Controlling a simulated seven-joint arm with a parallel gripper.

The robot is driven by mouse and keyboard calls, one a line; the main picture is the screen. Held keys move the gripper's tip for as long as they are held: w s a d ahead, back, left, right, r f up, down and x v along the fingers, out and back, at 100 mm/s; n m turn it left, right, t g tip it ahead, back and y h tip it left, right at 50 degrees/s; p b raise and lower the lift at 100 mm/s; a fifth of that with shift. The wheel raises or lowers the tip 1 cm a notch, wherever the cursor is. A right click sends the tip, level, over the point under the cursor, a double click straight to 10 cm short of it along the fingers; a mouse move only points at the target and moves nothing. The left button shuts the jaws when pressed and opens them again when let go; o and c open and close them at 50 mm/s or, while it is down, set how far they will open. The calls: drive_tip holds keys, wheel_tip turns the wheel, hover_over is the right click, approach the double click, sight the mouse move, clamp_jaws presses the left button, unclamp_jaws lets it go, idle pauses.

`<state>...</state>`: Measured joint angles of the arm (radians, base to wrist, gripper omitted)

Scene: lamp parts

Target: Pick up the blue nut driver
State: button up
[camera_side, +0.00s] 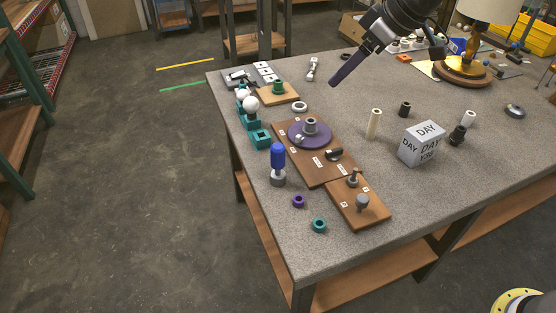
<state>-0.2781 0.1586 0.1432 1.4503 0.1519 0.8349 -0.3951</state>
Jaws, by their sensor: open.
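The blue nut driver (278,156) stands upright near the left front edge of the table, its blue handle up and a grey round part (278,179) at its foot. My gripper (335,82) reaches in from the top right, pointing down and left, with long dark purple fingers. It is above the table, well behind and to the right of the nut driver, apart from it. From this side the fingers overlap, so the gap between them is hidden. Nothing shows held in them.
Right of the driver is a brown board (318,173) with a purple disc (309,134); a smaller board (358,204) is in front of it. Teal blocks (260,139) stand behind. A purple ring (298,201) and teal ring (319,225) lie in front. A DAY cube (422,143) sits right.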

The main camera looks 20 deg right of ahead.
drive_tip(key=w+a+f+g, duration=0.1)
drive_tip(key=w+a+f, duration=0.3)
drive_tip(key=a+f, duration=0.25)
drive_tip(key=n+g, duration=0.1)
drive_tip(key=g, duration=0.1)
hover_over(280, 147)
drive_tip(key=s+d, duration=0.2)
wheel_tip(280, 147, down, 8)
drive_tip(key=x, duration=0.6)
drive_tip(key=shift+w+a+f, duration=0.1)
drive_tip(key=shift+w+a, duration=0.1)
drive_tip(key=shift+w, duration=0.1)
drive_tip(key=shift+x, duration=3.1)
drive_tip(key=shift+d+t, duration=0.15)
drive_tip(key=shift+t, duration=0.15)
clamp_jaws()
